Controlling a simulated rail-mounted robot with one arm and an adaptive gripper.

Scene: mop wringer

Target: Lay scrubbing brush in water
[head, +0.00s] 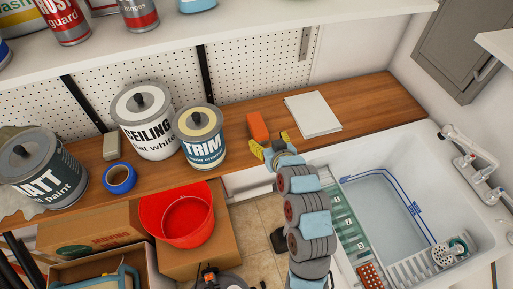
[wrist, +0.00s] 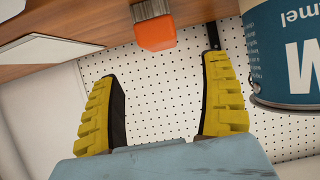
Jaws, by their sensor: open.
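An orange block (head: 257,127), which seems to be the scrubbing brush, is on the wooden counter between the TRIM can and some white sheets. In the wrist view the orange block (wrist: 156,34) shows a grey, bristle-like part against the counter. My gripper (head: 270,146) is open just in front of it, at the counter's front edge. In the wrist view the yellow fingers (wrist: 160,75) are wide apart with nothing between them, and the block is beyond them. Water (head: 385,212) lies in the white sink (head: 455,187) at the right.
The TRIM can (head: 202,148) stands close left of the block. White sheets (head: 312,115) lie to its right. A red bucket (head: 150,208) is below left. Green packets (head: 343,222) and a red dotted item (head: 370,275) are along the sink's left side; a white rack (head: 425,268) is at its front.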

